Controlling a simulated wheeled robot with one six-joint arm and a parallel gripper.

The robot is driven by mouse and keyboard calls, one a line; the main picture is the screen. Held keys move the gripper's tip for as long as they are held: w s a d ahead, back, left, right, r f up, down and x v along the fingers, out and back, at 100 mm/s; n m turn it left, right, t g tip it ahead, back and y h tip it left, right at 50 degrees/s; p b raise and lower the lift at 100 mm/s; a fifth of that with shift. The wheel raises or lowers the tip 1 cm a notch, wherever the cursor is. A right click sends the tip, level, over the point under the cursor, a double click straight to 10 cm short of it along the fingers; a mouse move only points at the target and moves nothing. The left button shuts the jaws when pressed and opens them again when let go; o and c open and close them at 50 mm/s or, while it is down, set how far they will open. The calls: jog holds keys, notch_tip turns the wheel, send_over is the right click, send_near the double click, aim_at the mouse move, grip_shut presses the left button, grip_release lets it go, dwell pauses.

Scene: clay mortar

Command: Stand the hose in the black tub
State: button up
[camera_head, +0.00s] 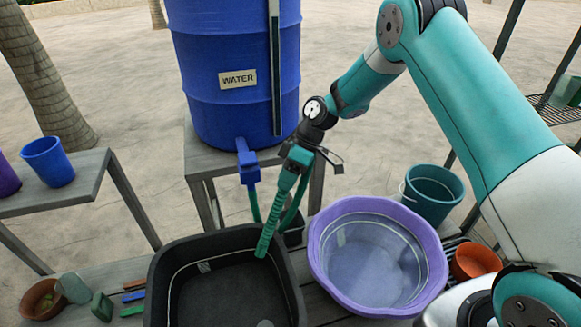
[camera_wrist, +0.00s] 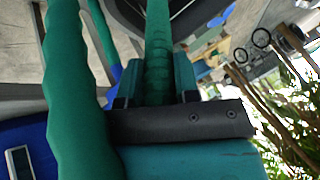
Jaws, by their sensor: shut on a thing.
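The green ribbed hose (camera_head: 269,226) hangs from my gripper (camera_head: 291,170), tilted, with its free end pointing down and left at the back right part of the black tub (camera_head: 164,268). In the head view the end overlaps the tub's rim; I cannot tell whether it touches. My gripper is shut on the hose, in front of the blue barrel. In the wrist view the hose (camera_wrist: 158,45) runs away between the fingers (camera_wrist: 156,88), and another green length passes close on the left. The tub's dark wall (camera_wrist: 190,18) shows at the top there.
The blue water barrel (camera_head: 225,108), with its blue tap (camera_head: 246,160), stands on a grey stand behind. A purple basin (camera_head: 432,243) sits right of the tub, with a teal bucket (camera_head: 434,190) behind it. A terracotta pot (camera_head: 475,261) stands further right. Small blocks lie left of the tub.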

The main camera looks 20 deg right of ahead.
aim_at(280, 202)
jog(key=b+x, duration=0.3)
jog(key=x, duration=0.2)
jog(key=d+b+x, duration=0.1)
jog(key=b+x, duration=0.1)
jog(key=x, duration=0.4)
jog(key=s+b+x, duration=0.1)
jog(key=b+x, duration=0.2)
jog(key=x, duration=0.2)
jog(key=shift+d+f+b, duration=0.1)
jog(key=shift+f+b, duration=0.2)
jog(key=shift+f, duration=0.4)
jog(key=o, duration=1.7)
jog(key=shift+s+a+r+p+v, duration=0.15)
jog(key=shift+p+v, duration=0.7)
jog(key=shift+v, duration=0.95)
jog(key=shift+a+r+p+v, duration=0.15)
jog(key=shift+p+v, duration=0.7)
jog(key=shift+v, duration=0.95)
jog(key=shift+s+a+p+v, duration=0.1)
jog(key=shift+p+v, duration=0.75)
jog(key=shift+v, duration=0.9)
